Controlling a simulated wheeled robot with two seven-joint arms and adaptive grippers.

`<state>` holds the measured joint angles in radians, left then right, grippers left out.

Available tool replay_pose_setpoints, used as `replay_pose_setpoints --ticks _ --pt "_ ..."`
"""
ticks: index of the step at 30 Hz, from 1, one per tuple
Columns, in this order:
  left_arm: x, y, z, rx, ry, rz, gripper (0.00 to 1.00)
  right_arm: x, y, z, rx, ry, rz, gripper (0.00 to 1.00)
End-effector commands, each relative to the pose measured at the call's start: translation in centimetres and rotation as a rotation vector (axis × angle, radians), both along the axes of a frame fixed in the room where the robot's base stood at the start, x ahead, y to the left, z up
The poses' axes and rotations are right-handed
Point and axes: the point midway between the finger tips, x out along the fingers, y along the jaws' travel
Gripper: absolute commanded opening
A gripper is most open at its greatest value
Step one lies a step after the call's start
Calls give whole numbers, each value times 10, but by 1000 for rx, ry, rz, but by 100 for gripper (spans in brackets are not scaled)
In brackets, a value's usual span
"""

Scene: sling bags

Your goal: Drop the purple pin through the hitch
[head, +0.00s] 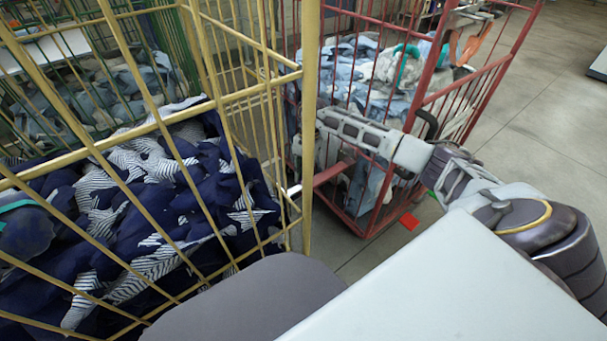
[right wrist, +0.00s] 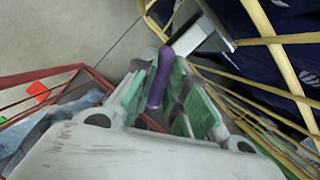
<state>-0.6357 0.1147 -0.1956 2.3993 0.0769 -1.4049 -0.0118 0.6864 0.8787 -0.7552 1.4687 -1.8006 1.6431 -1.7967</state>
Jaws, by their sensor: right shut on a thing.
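The purple pin (right wrist: 161,78) shows in the right wrist view, upright in the picture between the green-padded fingers of my right gripper (right wrist: 164,92). The gripper is shut on it. The pin's far end is close to a pale grey metal bar (right wrist: 190,36), which looks like the hitch on the yellow cage; I cannot tell whether they touch. In the head view my right gripper (head: 322,128) reaches in from the right, in front of the red cage, with its tips partly behind the yellow corner post. The pin cannot be made out there. My left gripper is not in view.
A yellow cage trolley (head: 311,60) with navy and striped sling bags (head: 190,210) fills the left. A red cage trolley (head: 460,85) with pale blue bags stands behind my right arm. Floor (head: 540,110) is open at the right.

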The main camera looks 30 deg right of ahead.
Motion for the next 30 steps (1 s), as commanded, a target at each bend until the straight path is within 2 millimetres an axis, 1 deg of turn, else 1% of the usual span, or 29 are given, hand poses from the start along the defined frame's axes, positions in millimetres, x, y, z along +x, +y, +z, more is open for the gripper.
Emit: replay_pose_setpoints --ticks 1,6,15,20,26,30 --pt "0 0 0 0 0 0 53 0 0 0 0 0 0 19" --pt "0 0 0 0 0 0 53 0 0 0 0 0 0 40" --pt "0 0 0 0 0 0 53 0 0 0 0 0 0 40" --pt "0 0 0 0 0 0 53 1 -1 4 0 -1 0 40" --pt "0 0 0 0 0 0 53 4 -5 19 0 -2 -1 40" --pt "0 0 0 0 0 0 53 7 -10 37 -1 -2 -2 40"
